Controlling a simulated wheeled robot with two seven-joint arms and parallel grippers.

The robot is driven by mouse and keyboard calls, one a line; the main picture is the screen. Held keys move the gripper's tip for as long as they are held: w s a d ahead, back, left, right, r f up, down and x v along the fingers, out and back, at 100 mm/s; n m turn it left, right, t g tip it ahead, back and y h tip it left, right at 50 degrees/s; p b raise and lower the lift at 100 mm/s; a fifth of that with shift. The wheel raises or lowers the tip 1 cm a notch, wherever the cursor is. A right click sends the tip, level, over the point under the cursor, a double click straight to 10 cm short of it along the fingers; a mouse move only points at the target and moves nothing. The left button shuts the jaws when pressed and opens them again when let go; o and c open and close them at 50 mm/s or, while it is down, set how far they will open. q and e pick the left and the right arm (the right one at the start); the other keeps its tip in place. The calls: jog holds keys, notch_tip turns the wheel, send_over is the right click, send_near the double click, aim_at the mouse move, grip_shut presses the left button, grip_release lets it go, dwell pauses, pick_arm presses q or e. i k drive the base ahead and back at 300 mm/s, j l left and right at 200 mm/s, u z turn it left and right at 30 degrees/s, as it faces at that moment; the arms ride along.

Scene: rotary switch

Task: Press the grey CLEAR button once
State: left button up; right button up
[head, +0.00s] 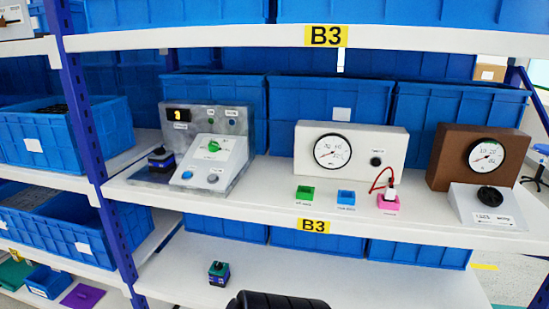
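A grey control unit (219,117) stands on the left of the middle shelf in the head view. Its sloped white panel (203,162) carries a green knob (213,146), a blue button (187,175) and a grey button (213,179) at the lower right. The labels on the panel are too small to read, so CLEAR cannot be confirmed by text. A small display (179,115) at the upper left of the unit shows a yellow digit that looks like 3. Neither of my grippers can be made out in view.
A white gauge box (392,139) and a brown gauge box (449,150) stand to the right. Small green (304,195), blue (346,198) and pink (388,204) sockets sit in front. A blue-black block (161,160) sits left of the panel. A blue post (91,130) rises further left.

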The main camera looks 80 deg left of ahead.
aim_at(212, 177)
jog(key=u, duration=3.2)
